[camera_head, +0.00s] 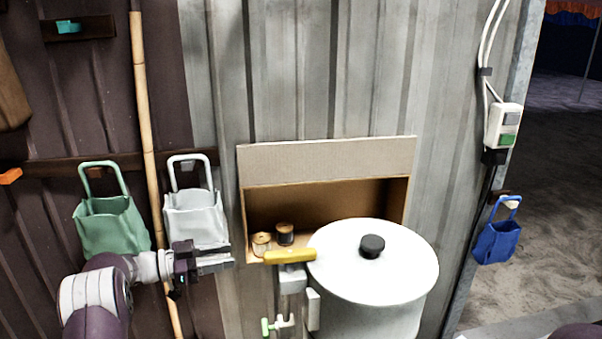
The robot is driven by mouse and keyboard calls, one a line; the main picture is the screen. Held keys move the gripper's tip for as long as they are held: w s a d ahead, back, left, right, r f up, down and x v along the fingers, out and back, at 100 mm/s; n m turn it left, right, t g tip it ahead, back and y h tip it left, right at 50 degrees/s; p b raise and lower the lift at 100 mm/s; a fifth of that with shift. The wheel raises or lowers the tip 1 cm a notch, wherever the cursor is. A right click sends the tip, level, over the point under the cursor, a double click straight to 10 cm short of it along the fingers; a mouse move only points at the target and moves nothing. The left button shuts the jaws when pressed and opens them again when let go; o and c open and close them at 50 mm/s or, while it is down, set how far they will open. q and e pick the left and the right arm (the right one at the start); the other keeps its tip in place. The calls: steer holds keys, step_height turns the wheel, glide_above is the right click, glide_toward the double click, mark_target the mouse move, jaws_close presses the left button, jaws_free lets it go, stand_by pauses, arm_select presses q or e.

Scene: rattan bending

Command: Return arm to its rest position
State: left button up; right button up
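My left arm comes in from the lower left. Its gripper (230,258) points right, in front of the wall and below the white bag. The fingers lie close together with a thin dark line between them; I cannot tell whether they are shut, and I see nothing held. A long bamboo-coloured pole (144,110) leans upright at the left and passes behind my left arm. A small purple part of my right arm (577,331) shows at the bottom right edge; its gripper is out of view.
A white lidded drum (330,286) with a yellow-handled valve (290,256) stands right of the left gripper. Behind it is an open cardboard box (326,163) with small jars. Green (110,228), white (196,216) and blue (497,243) bags hang on the walls.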

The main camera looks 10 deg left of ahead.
arm_select(q)
steer(key=w+a+f+n+t+y, duration=0.6)
steer(key=a+f+n+y, duration=0.15)
steer(key=y, duration=0.35)
steer(key=s+f+n+g+y, duration=0.3)
steer(key=s, duration=0.4)
steer(key=s+f+n+g+y, duration=0.2)
steer(key=s+n+g+y, duration=0.15)
steer(key=s, duration=0.25)
steer(key=s+d+r+g, duration=0.1)
steer(key=s+d+g, duration=0.1)
steer(key=s+d, duration=0.3)
steer(key=s+d+r+g+h, duration=0.1)
steer(key=s+d, duration=0.4)
steer(key=s, duration=0.6)
steer(key=s+d+r+g+h, duration=0.1)
steer(key=s+d+g, duration=0.1)
steer(key=s+d, duration=0.3)
steer(key=s, duration=0.2)
steer(key=shift+s+d+r+g, duration=0.15)
steer(key=shift+s+r+g, duration=0.2)
steer(key=shift+s, duration=0.05)
